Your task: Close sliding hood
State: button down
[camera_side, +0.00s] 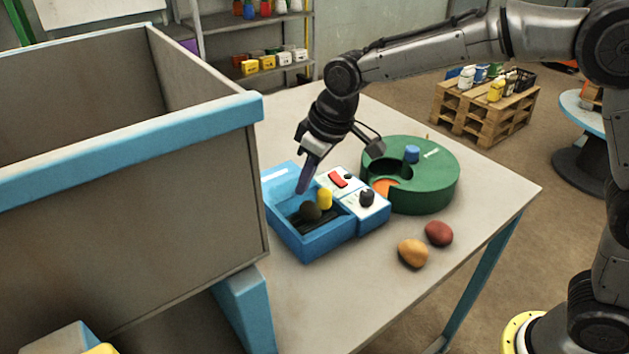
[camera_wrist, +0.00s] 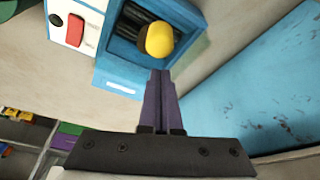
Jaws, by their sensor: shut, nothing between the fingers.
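The blue box (camera_side: 312,248) stands on the table with an open top, dark slats and a dark round lump inside. A yellow knob (camera_side: 324,198) stands at the opening; it also shows in the wrist view (camera_wrist: 159,40). A flat blue part with a pale label (camera_side: 283,174) lies at the box's back end; I cannot tell if it is the sliding hood. My gripper (camera_side: 302,191) is shut and empty, pointing down just left of the yellow knob. In the wrist view its purple fingertips (camera_wrist: 160,73) appear close below the knob; contact is unclear.
A white panel (camera_side: 352,188) with a red switch and dark knob adjoins the box. A green round container (camera_side: 432,190) stands right of it. An orange fruit (camera_side: 412,253) and a red one (camera_side: 438,233) lie in front. A large grey bin (camera_side: 150,240) rises at left.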

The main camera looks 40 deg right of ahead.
aim_at(310, 201)
jog(key=shift+w+a, duration=0.4)
jog(key=shift+w, duration=0.45)
jog(key=s+d+r+m+t, duration=0.1)
jog(key=s+d+r, duration=0.25)
jog(key=r, duration=0.45)
jog(key=s+d+r+t, duration=0.1)
jog(key=s+d+r, duration=0.25)
jog(key=r, duration=0.45)
jog(key=s+d+m, duration=0.2)
jog(key=s+d, duration=0.6)
jog(key=s, duration=0.1)
jog(key=s+d+f+m+h, duration=0.1)
jog(key=s+d+f, duration=0.3)
jog(key=s+f, duration=0.8)
jog(key=s+m, duration=0.1)
jog(key=s, duration=0.2)
jog(key=shift+d+h, duration=0.15)
jog(key=shift+h, duration=0.15)
